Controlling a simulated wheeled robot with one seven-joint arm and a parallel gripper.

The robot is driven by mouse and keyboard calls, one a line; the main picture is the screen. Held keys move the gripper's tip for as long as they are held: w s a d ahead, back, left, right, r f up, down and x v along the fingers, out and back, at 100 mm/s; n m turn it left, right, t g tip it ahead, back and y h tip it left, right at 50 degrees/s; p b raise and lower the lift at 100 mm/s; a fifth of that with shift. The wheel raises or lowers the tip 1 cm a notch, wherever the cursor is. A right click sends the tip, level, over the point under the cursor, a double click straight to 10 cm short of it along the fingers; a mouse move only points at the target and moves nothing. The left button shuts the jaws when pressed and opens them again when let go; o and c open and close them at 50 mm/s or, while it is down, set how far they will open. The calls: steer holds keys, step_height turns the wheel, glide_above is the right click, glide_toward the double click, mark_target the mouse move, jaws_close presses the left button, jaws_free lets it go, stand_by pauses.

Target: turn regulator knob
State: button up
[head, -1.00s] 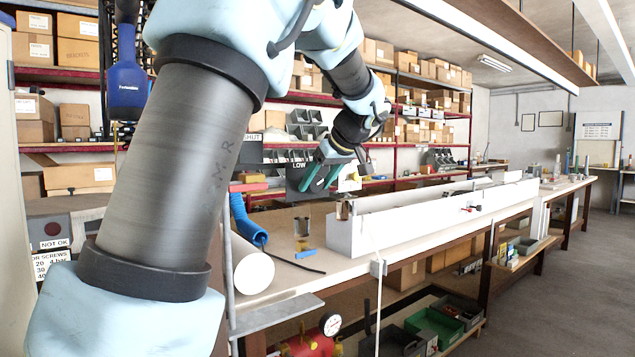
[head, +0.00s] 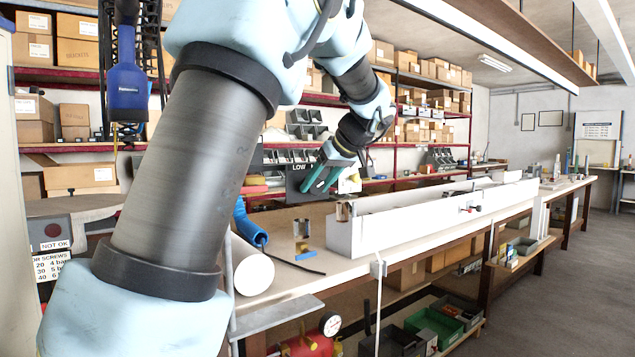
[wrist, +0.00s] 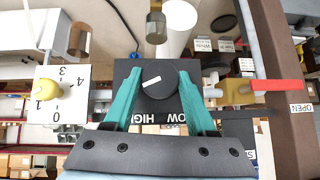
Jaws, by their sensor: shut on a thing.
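The regulator knob is a round black knob (wrist: 158,88) with a white pointer mark, in the middle of the wrist view. It sits on a black plate lettered HIGH and LOW. The pointer mark slants, its right end higher in the picture. My gripper (wrist: 158,97) is shut on the knob, one teal finger on each side. In the head view my gripper (head: 322,178) is at the black LOW plate (head: 298,181) above the bench; the knob is hidden there.
In the wrist view, a red lever (wrist: 277,85) by an OPEN label is right of the knob, and a white 0-to-4 scale (wrist: 62,92) with a yellow knob (wrist: 49,92) is left. A long white channel (head: 430,213) lies on the bench.

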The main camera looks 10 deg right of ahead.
steer(key=m+y+p, duration=0.1)
steer(key=y+p, duration=0.1)
steer(key=m+g+y+p, duration=0.1)
steer(key=y, duration=0.1)
steer(key=shift+w+d+r+p, duration=0.1)
steer(key=shift+d+p, duration=0.1)
steer(key=shift+p, duration=0.15)
steer(key=m+y+p, duration=0.2)
steer(key=g+y+p, duration=0.1)
steer(key=y, duration=0.1)
steer(key=shift+w+d+f+m, duration=0.1)
steer(key=shift+f+m, duration=0.2)
steer(key=shift+m, duration=0.1)
steer(key=o, duration=1.4)
steer(key=shift+c, duration=0.2)
steer(key=b+v, duration=0.3)
steer(key=v, duration=0.7)
steer(key=shift+d, duration=0.45)
